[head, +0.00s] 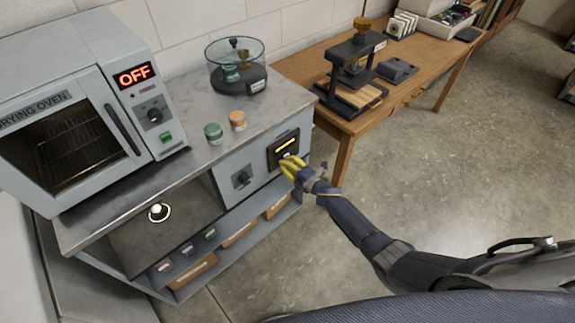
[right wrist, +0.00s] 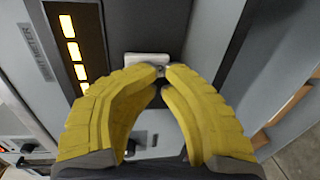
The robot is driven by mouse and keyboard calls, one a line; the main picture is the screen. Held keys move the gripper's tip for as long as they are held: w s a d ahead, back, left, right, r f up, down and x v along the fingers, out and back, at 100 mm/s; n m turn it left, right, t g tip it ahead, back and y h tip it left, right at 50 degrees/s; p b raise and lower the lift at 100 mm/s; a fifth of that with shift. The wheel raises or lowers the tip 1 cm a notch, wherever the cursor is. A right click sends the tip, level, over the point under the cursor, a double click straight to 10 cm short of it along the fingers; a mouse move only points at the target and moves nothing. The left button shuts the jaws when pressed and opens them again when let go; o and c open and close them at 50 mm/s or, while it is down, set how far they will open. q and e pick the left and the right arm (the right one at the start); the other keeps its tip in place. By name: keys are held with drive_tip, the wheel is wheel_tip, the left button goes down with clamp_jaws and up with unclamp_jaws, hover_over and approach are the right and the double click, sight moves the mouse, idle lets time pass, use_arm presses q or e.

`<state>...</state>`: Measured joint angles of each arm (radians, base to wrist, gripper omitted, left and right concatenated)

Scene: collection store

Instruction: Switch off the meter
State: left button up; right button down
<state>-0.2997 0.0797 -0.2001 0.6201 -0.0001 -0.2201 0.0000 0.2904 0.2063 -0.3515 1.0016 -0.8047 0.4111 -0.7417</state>
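The meter (head: 283,148) is a dark panel on the front of the grey cabinet, with a row of lit yellow bars. In the right wrist view its lit bars (right wrist: 74,50) and a sideways label ending in "METER" show at the left. A pale switch piece (right wrist: 147,60) sits beside the bars, partly behind my fingertips. My right gripper (head: 288,160) has yellow fingers and is at the lower part of the meter. In the right wrist view its fingertips (right wrist: 163,71) are nearly together, right at the switch piece; whether they touch it is unclear. My left gripper is not in view.
A drying oven (head: 70,110) showing "OFF" stands on the cabinet top, with a glass-topped device (head: 236,68) and two small jars (head: 213,132) beside it. A knob (head: 242,179) is left of the meter. A wooden table (head: 345,122) with a press stands behind.

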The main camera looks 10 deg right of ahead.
drive_tip(key=shift+a+r, duration=0.1)
drive_tip(key=shift+a, duration=0.05)
drive_tip(key=s+d+f, duration=0.1)
drive_tip(key=s+d, duration=0.5)
drive_tip(key=s, duration=0.6)
drive_tip(key=shift+s+d+f, duration=0.15)
drive_tip(key=shift+d+f, duration=0.1)
drive_tip(key=shift+d, duration=0.15)
drive_tip(key=r, duration=0.2)
drive_tip(key=s+r, duration=0.1)
drive_tip(key=r, duration=0.1)
drive_tip(key=shift+d, duration=0.1)
drive_tip(key=shift+f, duration=0.1)
idle(0.3)
drive_tip(key=x, duration=1.4)
